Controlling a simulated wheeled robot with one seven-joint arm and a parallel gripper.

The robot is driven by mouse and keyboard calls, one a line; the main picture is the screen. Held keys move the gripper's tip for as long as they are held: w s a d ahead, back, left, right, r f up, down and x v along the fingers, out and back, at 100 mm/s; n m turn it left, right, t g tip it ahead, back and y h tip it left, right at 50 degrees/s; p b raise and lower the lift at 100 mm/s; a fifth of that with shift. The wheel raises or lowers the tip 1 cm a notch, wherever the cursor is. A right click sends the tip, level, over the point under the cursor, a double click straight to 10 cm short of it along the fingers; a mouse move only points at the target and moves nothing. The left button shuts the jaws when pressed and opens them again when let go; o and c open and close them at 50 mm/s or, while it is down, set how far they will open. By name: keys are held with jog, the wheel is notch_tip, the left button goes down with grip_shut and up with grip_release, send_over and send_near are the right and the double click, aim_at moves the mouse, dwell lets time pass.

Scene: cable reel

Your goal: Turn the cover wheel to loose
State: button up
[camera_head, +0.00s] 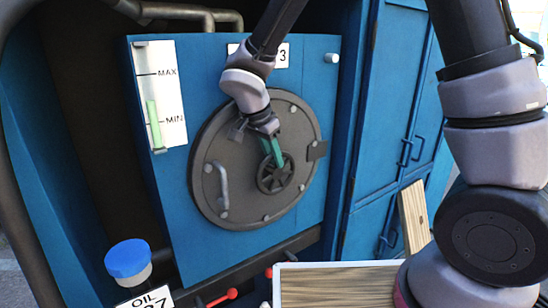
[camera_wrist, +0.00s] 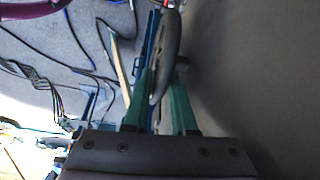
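The cover wheel (camera_head: 268,184) is a small dark spoked handwheel on a round grey cover (camera_head: 212,150), set in a blue panel. My gripper (camera_head: 279,164) reaches down from above, its two green fingers at the upper right part of the wheel's rim. In the wrist view, the dark curved rim (camera_wrist: 168,58) runs between the fingers of my gripper (camera_wrist: 163,88). The fingers stand a small gap apart. Whether both press on the rim is not clear. Wording that marks a loose direction is not visible.
A curved handle (camera_head: 222,185) and bolts stick out from the cover. A MAX/MIN gauge (camera_head: 160,90) is at the panel's upper left. A blue-capped oil filler (camera_head: 128,258) and red-knobbed levers (camera_head: 230,294) are below. Blue cabinet doors (camera_head: 395,110) stand at right.

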aim_at(263, 163)
grip_shut()
jog(key=shift+s, duration=0.1)
jog(key=shift+s+a+f+t+h, duration=0.2)
jog(key=shift+a+t+h, duration=0.2)
jog(key=shift+h, duration=0.3)
jog(key=shift+s+a+f+t+h, duration=0.2)
jog(key=shift+t+h, duration=0.25)
jog(key=shift+h, duration=0.2)
jog(key=shift+s+a+f+t+h, duration=0.15)
jog(key=shift+a+t+h, duration=0.1)
jog(key=shift+t+h, duration=0.25)
jog(key=shift+s+a+f+t+h, duration=0.1)
jog(key=shift+s+a+t+h, duration=0.2)
jog(key=shift+h, duration=0.45)
jog(key=shift+w+d, duration=0.1)
jog(key=o, duration=0.6)
grip_release()
